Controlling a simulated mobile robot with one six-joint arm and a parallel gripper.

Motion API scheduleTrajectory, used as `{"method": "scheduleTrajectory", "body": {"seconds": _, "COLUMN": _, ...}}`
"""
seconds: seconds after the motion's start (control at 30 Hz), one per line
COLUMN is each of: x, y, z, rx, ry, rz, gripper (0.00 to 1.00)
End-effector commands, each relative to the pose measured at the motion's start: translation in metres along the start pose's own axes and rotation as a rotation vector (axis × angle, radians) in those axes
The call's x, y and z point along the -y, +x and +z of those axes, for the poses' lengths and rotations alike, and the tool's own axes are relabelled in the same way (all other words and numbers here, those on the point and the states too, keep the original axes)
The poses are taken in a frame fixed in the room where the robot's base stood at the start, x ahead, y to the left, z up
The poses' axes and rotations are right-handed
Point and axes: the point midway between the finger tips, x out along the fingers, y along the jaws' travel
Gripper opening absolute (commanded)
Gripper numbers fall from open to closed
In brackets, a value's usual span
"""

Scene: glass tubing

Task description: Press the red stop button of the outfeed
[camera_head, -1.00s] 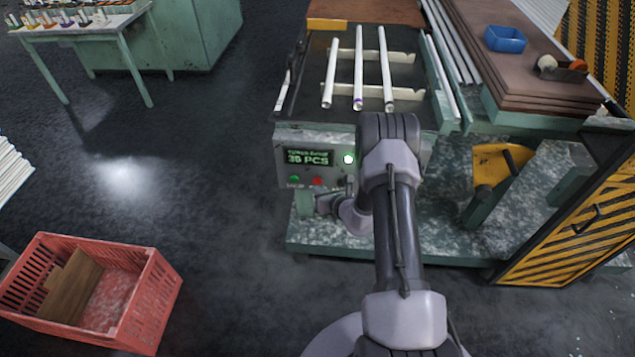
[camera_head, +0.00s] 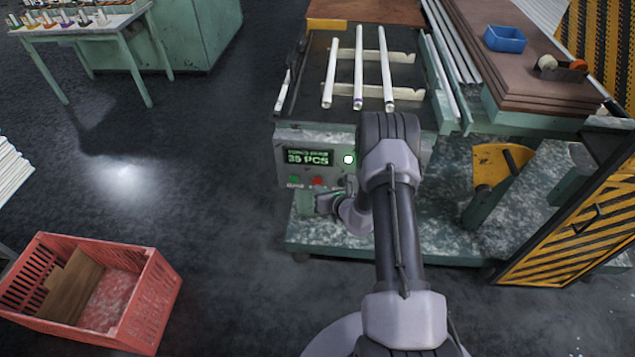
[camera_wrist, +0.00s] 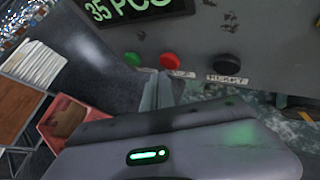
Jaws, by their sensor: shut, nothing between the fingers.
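The red stop button (camera_head: 317,181) sits on the grey front panel of the outfeed (camera_head: 350,140), between a green button (camera_head: 293,180) and a dark one. In the wrist view the red button (camera_wrist: 170,61) shows in the upper middle, with the green button (camera_wrist: 132,59) to its left and the black button (camera_wrist: 226,63) to its right. My gripper (camera_wrist: 158,88) is shut and empty, its fingertips just below the red button in that view. I cannot tell whether they touch the panel. In the head view my arm partly hides the gripper.
The panel display (camera_head: 308,157) reads 35 PCS beside a lit lamp (camera_head: 348,159). Three white tubes (camera_head: 358,70) lie on the outfeed. A red crate (camera_head: 150,300) stands on the floor at left. A striped yellow-black barrier (camera_head: 575,235) is at right.

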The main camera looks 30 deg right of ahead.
Motion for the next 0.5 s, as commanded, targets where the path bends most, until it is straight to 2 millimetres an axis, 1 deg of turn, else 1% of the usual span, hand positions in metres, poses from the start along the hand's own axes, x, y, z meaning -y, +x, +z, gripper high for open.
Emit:
{"method": "scheduleTrajectory", "body": {"seconds": 0.17, "x": 0.0036, "y": 0.0049, "z": 0.0025, "rx": 0.001, "ry": 0.001, "rz": 0.0, "gripper": 0.0}}
{"method": "scheduleTrajectory", "body": {"seconds": 0.5, "x": 0.0038, "y": 0.0051, "z": 0.0036, "rx": 0.0, "ry": 0.0, "rz": 0.0, "gripper": 0.0}}
